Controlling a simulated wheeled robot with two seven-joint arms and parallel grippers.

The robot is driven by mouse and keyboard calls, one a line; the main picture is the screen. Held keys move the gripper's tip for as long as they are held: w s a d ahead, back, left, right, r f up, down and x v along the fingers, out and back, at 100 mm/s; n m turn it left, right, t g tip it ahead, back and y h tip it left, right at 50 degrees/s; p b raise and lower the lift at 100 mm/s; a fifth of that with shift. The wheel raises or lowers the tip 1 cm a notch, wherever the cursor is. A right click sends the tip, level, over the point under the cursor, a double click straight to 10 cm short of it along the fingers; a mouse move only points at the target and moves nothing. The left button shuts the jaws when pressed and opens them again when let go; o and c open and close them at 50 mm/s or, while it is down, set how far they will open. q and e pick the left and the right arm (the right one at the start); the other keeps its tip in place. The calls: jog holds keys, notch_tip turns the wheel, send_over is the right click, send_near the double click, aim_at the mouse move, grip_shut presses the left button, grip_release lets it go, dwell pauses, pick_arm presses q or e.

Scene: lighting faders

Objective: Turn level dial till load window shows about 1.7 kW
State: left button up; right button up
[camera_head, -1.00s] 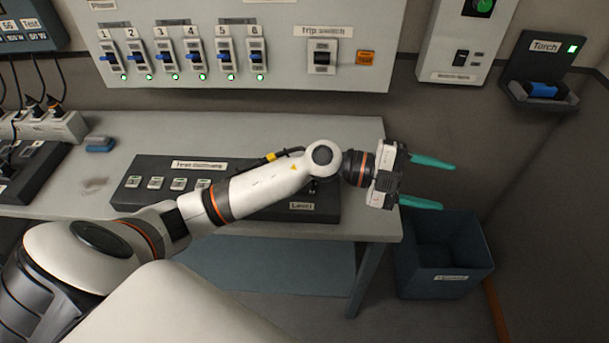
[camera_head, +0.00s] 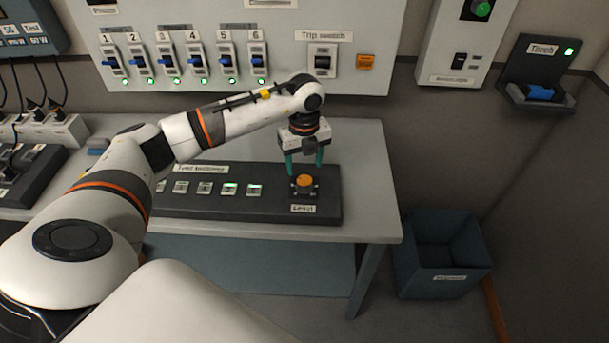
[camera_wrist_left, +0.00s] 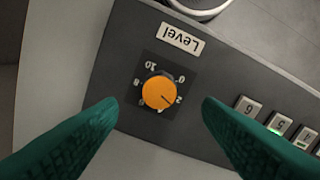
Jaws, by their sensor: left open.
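The orange level dial (camera_head: 304,181) sits at the right end of the dark console (camera_head: 332,206) on the bench, above its "Level" label (camera_head: 303,208). In the left wrist view the dial (camera_wrist_left: 158,92) shows a dark pointer line toward the lower right, near the 2 on its scale. My left gripper (camera_head: 305,168) points down just above the dial, open, with its green fingers apart. In the left wrist view the fingers (camera_wrist_left: 160,118) lie either side of the dial without touching it. I cannot make out a load window reading. My right gripper is not in view.
Console buttons (camera_head: 230,188) run left of the dial, some lit. Breaker switches (camera_head: 226,62) and a trip switch (camera_head: 322,62) are on the wall panel behind. A blue bin (camera_head: 440,268) stands right of the bench. The bench right of the console is clear.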

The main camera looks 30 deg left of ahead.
aim_at(304, 180)
pick_arm(q)
notch_tip(304, 180, down, 6)
jog(key=shift+f+p, duration=0.25)
jog(key=shift+p, duration=0.3)
jog(key=c, duration=1)
